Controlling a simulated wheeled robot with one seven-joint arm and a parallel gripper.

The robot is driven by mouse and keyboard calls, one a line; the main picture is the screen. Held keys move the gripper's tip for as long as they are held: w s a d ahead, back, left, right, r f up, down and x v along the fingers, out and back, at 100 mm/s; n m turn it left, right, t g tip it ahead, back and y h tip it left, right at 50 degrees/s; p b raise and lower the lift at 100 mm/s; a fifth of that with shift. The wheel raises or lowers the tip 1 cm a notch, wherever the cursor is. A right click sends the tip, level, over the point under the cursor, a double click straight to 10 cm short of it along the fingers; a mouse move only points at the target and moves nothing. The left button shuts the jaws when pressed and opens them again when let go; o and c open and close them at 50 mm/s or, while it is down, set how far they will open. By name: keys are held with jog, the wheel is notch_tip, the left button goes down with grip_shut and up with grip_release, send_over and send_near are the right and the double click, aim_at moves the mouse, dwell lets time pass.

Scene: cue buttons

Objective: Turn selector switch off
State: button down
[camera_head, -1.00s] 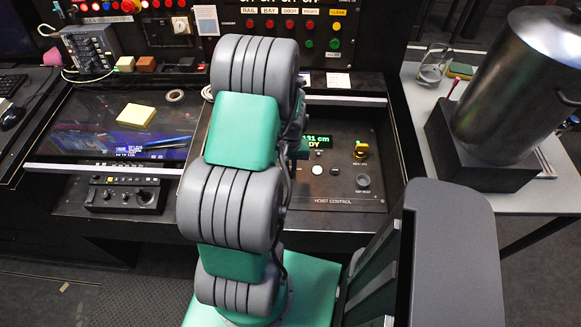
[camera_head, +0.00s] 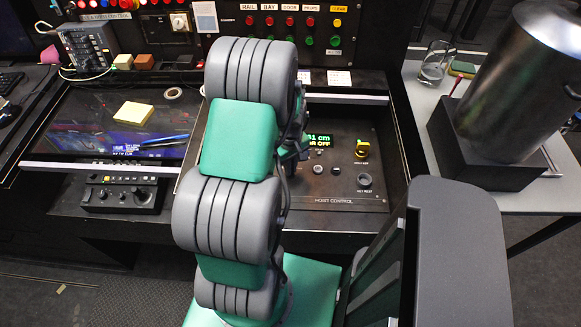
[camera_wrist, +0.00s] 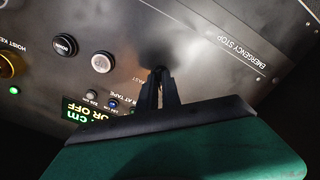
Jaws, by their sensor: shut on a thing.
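My gripper (camera_wrist: 160,76) is shut at the panel in the wrist view, its narrow fingers around a small dark control. That control is mostly hidden and blurred, so I cannot tell whether it is the selector switch. An "EMERGENCY STOP" label (camera_wrist: 236,52) is beside it. The display (camera_wrist: 88,108) has green and yellow text; in the head view its lower line (camera_head: 319,143) ends in "OR OFF". A yellow control (camera_head: 361,148) is on the right of the hoist panel (camera_head: 335,188). My arm hides the panel's left part and my gripper in the head view.
A round pale-ringed button (camera_wrist: 102,62) and a dark button (camera_wrist: 65,45) sit near my fingers in the wrist view. A grey knob (camera_head: 365,180) is below the yellow control. A large metal pot (camera_head: 510,85) stands on the right table.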

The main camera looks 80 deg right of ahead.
jog(key=shift+n, duration=0.7)
jog(key=c, duration=1.5)
grip_release()
jog(key=shift+c, duration=0.2)
notch_tip(320, 180, up, 8)
jog(key=shift+f+b, duration=0.1)
jog(key=shift+b, duration=0.2)
